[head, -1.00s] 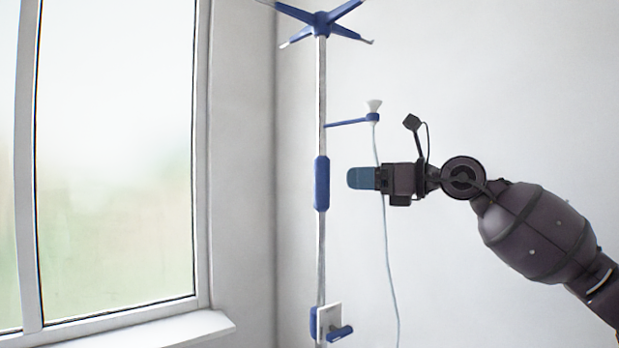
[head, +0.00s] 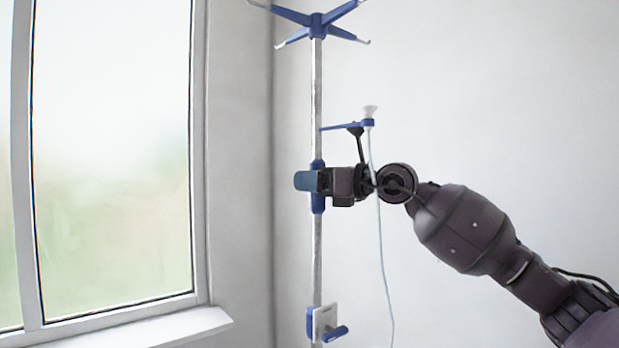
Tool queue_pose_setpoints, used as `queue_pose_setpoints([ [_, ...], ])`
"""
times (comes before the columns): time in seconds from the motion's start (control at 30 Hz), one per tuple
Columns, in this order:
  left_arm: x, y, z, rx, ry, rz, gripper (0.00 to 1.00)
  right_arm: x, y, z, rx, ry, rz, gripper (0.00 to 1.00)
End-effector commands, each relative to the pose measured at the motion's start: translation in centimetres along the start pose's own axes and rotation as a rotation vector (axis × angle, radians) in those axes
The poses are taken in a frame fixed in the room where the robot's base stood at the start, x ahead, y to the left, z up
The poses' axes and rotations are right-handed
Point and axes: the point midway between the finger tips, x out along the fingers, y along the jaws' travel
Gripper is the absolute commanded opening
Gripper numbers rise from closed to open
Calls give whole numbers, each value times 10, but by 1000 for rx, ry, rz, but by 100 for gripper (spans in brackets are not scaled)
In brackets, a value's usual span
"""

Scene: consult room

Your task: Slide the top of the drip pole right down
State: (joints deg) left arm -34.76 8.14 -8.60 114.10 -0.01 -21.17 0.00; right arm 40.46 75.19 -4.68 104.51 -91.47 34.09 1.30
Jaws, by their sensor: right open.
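The drip pole (head: 317,95) stands upright near the room corner. Its blue hook top (head: 316,22) is at the upper edge of the view, with several arms spread. A blue grip sleeve (head: 317,203) sits on the shaft below. My right gripper (head: 305,181) is at the sleeve, its fingers overlapping the sleeve's middle and partly hiding it. It is open, and I cannot tell whether it touches the sleeve. My left gripper is not in view.
A blue side arm (head: 345,126) with a white cup (head: 369,111) and a thin hanging tube (head: 380,250) reaches right from the pole. A clamp with a blue knob (head: 334,334) sits lower on the pole. A window (head: 110,160) with a sill (head: 150,332) is at the left.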

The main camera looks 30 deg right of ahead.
Motion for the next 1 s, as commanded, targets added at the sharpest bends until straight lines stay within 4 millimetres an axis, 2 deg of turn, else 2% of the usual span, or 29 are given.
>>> queue_pose_setpoints([
  [0.13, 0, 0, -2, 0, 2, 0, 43, 7, 1, 0, 0, 0, 1, 59],
  [0.43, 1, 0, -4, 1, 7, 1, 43, 8, 1, -1, 0, 1, 1, 59],
  [0.8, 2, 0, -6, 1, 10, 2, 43, 8, 0, 0, 0, 1, 1, 2],
  [0.83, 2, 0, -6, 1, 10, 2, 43, 8, 1, 0, 0, 1, 1, 0],
  [1.0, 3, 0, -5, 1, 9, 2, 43, 8, 0, -2, 0, 2, 1, 0],
])
